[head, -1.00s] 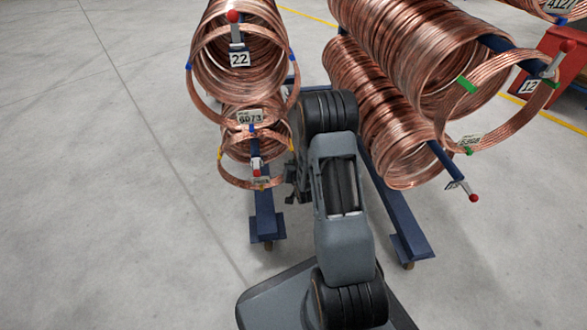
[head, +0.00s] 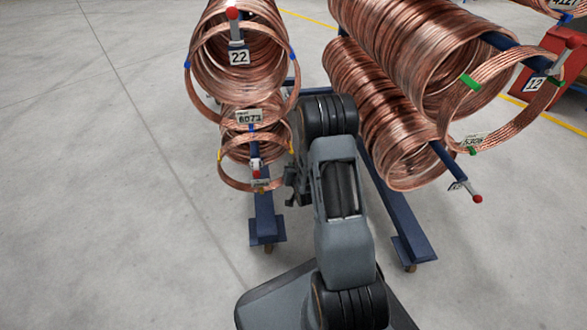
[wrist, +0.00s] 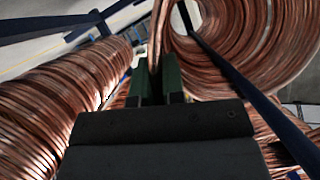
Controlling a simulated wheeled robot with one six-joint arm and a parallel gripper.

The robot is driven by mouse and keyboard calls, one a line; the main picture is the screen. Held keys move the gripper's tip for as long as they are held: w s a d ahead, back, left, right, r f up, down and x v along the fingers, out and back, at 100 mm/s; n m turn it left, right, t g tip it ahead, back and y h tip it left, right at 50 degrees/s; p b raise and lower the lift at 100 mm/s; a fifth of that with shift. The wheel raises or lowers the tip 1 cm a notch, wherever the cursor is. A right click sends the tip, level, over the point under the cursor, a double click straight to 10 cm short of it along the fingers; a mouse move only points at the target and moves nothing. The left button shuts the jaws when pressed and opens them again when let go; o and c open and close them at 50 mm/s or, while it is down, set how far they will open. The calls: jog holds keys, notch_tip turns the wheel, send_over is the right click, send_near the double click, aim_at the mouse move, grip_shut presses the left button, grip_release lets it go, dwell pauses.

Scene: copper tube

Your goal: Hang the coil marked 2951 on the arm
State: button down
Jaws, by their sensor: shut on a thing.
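My gripper (wrist: 157,82) is shut on a thin bundle of copper tube (wrist: 157,35), seen edge-on in the wrist view. In the head view my wrist parts sit just right of a yellow-tied coil (head: 222,172) at the lower left arm (head: 255,166); the fingertips are hidden there. This coil looks like the held one, but I cannot confirm it. Its small tag (head: 260,185) is too small to read, and I can read 2951 nowhere. The coil surrounds the red-tipped end of the lower arm; whether it rests on it is unclear.
Above hangs a blue-tied coil (head: 190,85) tagged 6073, at the arm with plate 22 (head: 239,57). On the right, arms carry large copper coils (head: 385,120) and a green-tied coil (head: 545,95); plate 12 (head: 534,84) shows. Red-tipped ends protrude. Floor at left is clear.

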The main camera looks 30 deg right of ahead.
jog(key=shift+r, duration=0.1)
jog(key=c, duration=1.1)
grip_release()
jog(key=shift+s, duration=0.1)
